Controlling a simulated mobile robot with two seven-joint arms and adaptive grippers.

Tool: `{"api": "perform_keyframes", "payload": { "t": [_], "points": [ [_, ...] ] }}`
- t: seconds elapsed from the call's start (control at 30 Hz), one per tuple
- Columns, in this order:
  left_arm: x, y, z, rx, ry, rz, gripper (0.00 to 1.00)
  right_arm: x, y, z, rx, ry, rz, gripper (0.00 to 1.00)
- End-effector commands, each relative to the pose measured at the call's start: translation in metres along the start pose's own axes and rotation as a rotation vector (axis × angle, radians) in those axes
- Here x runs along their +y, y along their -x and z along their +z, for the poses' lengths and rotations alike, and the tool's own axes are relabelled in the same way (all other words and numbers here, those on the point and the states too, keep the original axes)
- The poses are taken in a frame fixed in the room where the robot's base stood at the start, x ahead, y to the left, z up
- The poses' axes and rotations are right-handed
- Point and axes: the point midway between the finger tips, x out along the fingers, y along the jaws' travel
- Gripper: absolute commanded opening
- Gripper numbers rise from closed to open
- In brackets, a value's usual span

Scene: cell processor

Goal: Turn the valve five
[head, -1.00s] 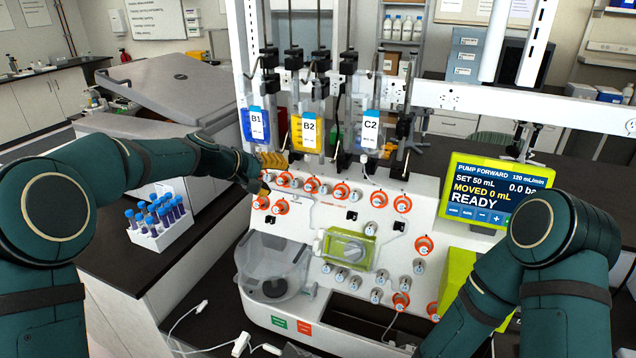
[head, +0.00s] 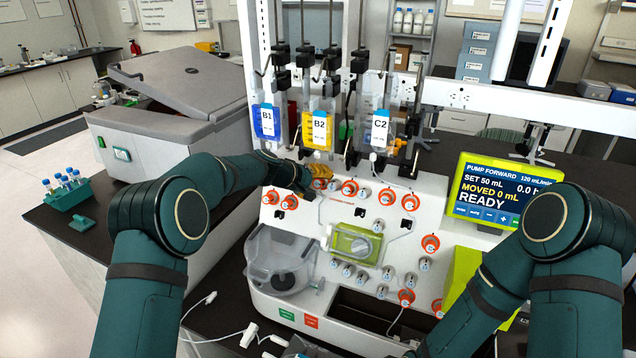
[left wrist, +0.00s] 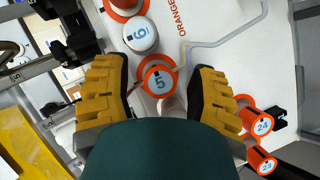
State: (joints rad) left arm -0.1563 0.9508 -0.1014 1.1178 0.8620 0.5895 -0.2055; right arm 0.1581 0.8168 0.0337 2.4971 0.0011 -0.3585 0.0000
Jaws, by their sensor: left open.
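Valve five, a knob with a white cap marked 5 and an orange collar (left wrist: 157,80), shows in the left wrist view. My left gripper (left wrist: 160,85) is open, with one yellow ribbed finger on each side of valve five. I cannot tell whether either finger touches it. In the head view my left gripper (head: 318,178) is at the upper valve row of the white panel (head: 315,226), below the yellow B2 bag (head: 318,130). It hides part of that row. My right arm comes in at lower right; its gripper is not seen.
Valve 6 (left wrist: 140,35) sits close beside valve five. Valves 24 (left wrist: 262,125) and 23 (left wrist: 267,166) lie near the right finger. A thin tube (left wrist: 225,38) runs along the panel. A pump screen (head: 500,190) stands at right, and a clear bowl (head: 282,262) at the panel's left.

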Motion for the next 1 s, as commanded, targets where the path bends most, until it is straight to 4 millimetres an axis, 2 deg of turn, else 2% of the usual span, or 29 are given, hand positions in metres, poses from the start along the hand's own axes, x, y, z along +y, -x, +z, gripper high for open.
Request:
{"api": "perform_keyframes", "payload": {
  "t": [0.3,0.33,0.4,0.5,0.8,1.0],
  "points": [
    [0.0,-0.002,0.0,0.001,0.0,0.0,0.58,0.0,0.0,0.0,0.0,0.0,0.0,0.47],
    [0.0,-0.002,0.0,0.001,0.0,0.0,0.53,0.0,0.0,0.0,0.0,0.0,0.0,0.47],
    [0.0,-0.002,0.0,0.001,0.0,0.0,0.29,0.0,0.0,0.0,0.0,0.0,0.0,0.47],
    [0.0,-0.002,0.0,0.001,0.0,0.0,0.0,0.0,0.0,0.0,0.0,0.0,0.0,0.47],
    [-0.001,-0.002,0.0,0.0,0.006,0.004,0.0,0.001,-0.002,0.0,0.0,0.0,0.0,0.47],
    [-0.005,-0.004,0.001,0.001,0.108,0.057,0.0,0.008,-0.023,0.003,0.0,-0.001,0.002,0.47]
  ]
}}
